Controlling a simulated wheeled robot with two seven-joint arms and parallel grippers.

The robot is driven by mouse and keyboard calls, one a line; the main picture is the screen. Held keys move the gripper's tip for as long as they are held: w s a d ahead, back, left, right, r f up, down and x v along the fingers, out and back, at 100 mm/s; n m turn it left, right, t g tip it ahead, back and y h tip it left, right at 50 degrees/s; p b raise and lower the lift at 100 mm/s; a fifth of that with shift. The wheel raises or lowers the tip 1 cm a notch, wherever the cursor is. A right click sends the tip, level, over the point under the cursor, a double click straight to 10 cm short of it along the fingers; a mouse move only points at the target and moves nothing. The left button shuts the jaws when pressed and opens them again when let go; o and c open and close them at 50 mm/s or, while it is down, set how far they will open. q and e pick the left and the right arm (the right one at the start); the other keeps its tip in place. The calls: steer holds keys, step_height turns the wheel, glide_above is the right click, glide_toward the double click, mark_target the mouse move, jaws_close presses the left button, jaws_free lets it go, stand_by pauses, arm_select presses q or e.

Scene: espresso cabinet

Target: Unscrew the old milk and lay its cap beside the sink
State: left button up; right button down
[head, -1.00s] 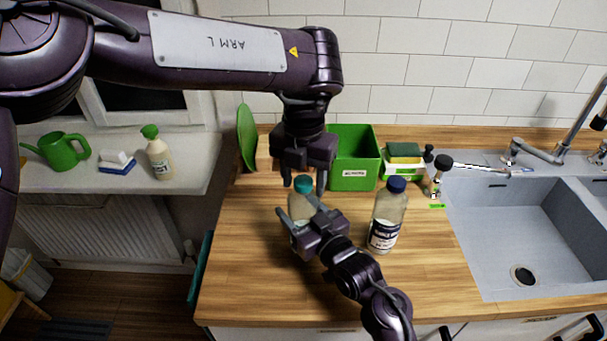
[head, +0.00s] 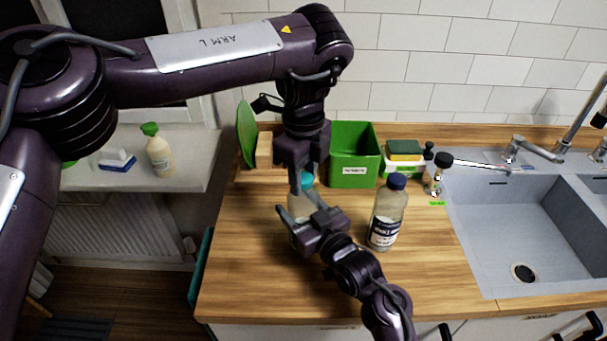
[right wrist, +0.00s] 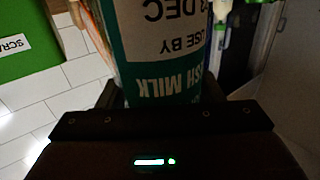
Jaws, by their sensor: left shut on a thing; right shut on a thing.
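A milk bottle (head: 299,204) with a teal cap (head: 307,180) stands upright on the counter, partly hidden by my grippers. My right gripper (head: 305,212) is shut around its body. In the right wrist view the bottle's label (right wrist: 165,45) fills the top, upside down, with "MILK", "USE BY" and "DEC" readable. My left gripper (head: 307,184) points straight down from above and is shut on the teal cap. The cap appears to be on the bottle's neck. The sink (head: 525,235) is at the right.
A second bottle (head: 387,215) with a dark blue cap stands close right of my right gripper. Behind are a green bin (head: 354,160), a sponge (head: 404,150) on its holder and a dark-topped brush (head: 440,172).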

arm_select(q)
steer(key=n, duration=0.6)
steer(key=shift+n, duration=0.3)
steer(key=o, duration=1.1)
